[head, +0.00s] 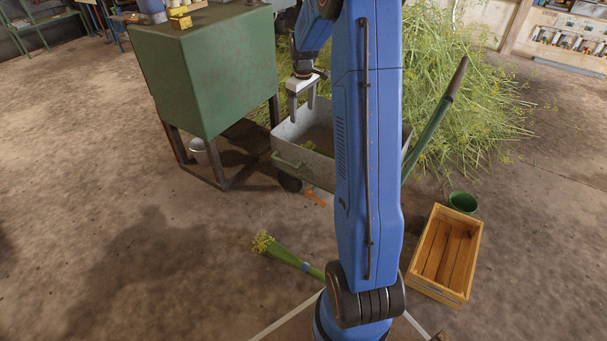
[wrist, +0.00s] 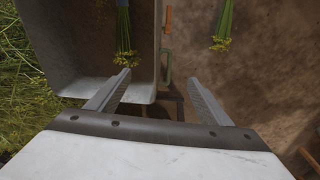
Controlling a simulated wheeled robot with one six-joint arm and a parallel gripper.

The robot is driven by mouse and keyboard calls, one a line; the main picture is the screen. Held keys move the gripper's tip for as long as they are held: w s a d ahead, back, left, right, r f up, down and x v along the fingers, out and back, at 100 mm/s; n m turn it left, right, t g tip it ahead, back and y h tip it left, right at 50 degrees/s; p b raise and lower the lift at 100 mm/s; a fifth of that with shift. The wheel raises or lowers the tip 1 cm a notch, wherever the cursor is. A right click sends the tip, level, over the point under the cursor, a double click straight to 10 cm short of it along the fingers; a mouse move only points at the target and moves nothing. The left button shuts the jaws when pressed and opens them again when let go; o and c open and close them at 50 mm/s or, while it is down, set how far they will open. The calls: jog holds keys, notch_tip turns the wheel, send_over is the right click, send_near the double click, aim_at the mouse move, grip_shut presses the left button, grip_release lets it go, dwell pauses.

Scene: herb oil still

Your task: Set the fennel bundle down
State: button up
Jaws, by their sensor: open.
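One fennel bundle (wrist: 125,30), green stalks with yellow flower heads, lies inside the grey metal bin (wrist: 90,85) in the wrist view. In the head view only a little of its flower head (head: 309,146) shows in the bin (head: 291,166); my arm hides the rest. A second fennel bundle (head: 288,253), tied with a blue band, lies on the floor in front of the bin; it also shows in the wrist view (wrist: 223,25). My gripper (head: 302,114) is open and empty above the bin's left end. In the wrist view its fingers (wrist: 158,80) are apart, clear of both bundles.
A green cabinet (head: 210,75) on legs stands left of the bin. Loose fennel (head: 450,95) is heaped behind. An orange-handled tool (head: 315,198) lies by the bin. A wooden crate (head: 445,255) and green bucket (head: 463,202) stand at the right. The left floor is clear.

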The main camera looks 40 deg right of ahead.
jog(key=s+a+r+m+t, duration=0.1)
jog(key=s+a+r+t, duration=0.1)
jog(key=s+a+r, duration=1.45)
jog(key=s+a+f+m, duration=0.1)
jog(key=s+a, duration=0.5)
jog(key=s, duration=0.6)
jog(key=s+a+f+m+t, duration=0.1)
jog(key=s+a, duration=0.4)
jog(key=s, duration=0.7)
jog(key=shift+a+f+t+y, duration=0.3)
jog(key=shift+a, duration=0.1)
